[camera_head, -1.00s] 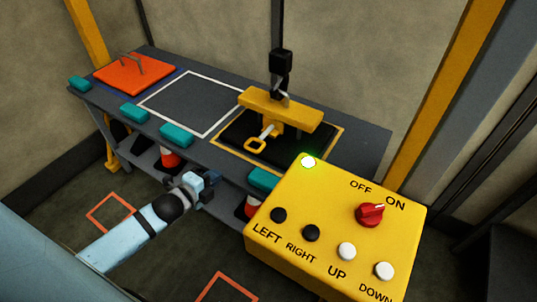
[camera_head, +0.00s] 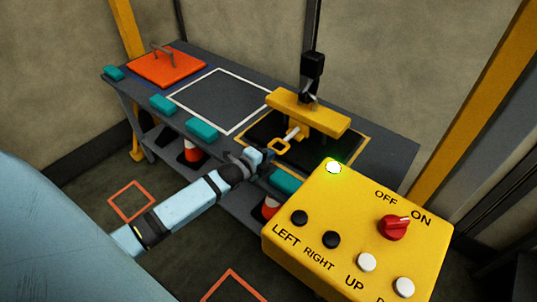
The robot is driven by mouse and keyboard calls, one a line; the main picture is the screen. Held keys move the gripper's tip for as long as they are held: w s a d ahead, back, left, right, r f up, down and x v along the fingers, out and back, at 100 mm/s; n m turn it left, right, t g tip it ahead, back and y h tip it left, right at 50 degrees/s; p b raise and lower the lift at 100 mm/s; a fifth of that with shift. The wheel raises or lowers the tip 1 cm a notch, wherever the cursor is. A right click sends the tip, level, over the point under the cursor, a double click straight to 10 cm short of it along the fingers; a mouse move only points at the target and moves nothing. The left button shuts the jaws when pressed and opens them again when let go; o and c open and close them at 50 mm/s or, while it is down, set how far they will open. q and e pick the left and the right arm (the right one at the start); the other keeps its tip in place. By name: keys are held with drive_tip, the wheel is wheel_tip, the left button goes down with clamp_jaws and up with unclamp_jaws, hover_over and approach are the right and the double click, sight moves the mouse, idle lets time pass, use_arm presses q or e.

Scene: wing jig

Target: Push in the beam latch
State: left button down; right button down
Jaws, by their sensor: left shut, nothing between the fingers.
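The yellow beam (camera_head: 307,112) sits over the black, yellow-edged square (camera_head: 257,137) on the grey bench, under a black hook (camera_head: 311,78). The beam latch, a silver rod with a yellow ring handle (camera_head: 279,146), sticks out from the beam's front toward the bench edge. My left gripper (camera_head: 262,160) is shut and empty at the bench's front edge, just in front of and left of the ring handle. I see no clear contact with it. The fingertips are small and dark here. My right gripper is not in view.
A yellow control box (camera_head: 345,225) with a red knob, buttons and a lit green lamp stands at front right. Teal blocks (camera_head: 203,130) line the bench front. An orange plate (camera_head: 166,67) lies at the far left; the white-outlined square (camera_head: 222,98) is empty. Cones stand below.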

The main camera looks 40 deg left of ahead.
sight(283, 140)
use_arm(q)
drive_tip(key=shift+w, duration=0.15)
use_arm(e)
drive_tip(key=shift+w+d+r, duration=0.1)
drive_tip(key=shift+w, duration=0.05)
use_arm(q)
drive_tip(key=x, duration=0.2)
drive_tip(key=r+x, duration=0.1)
drive_tip(key=x, duration=0.1)
drive_tip(key=b+x, duration=0.1)
drive_tip(key=x, duration=0.2)
drive_tip(key=shift+w+r, duration=0.2)
drive_tip(key=shift+r, duration=0.05)
drive_tip(key=shift+w, duration=0.4)
drive_tip(key=shift+a+r, duration=0.1)
drive_tip(key=shift+r, duration=0.25)
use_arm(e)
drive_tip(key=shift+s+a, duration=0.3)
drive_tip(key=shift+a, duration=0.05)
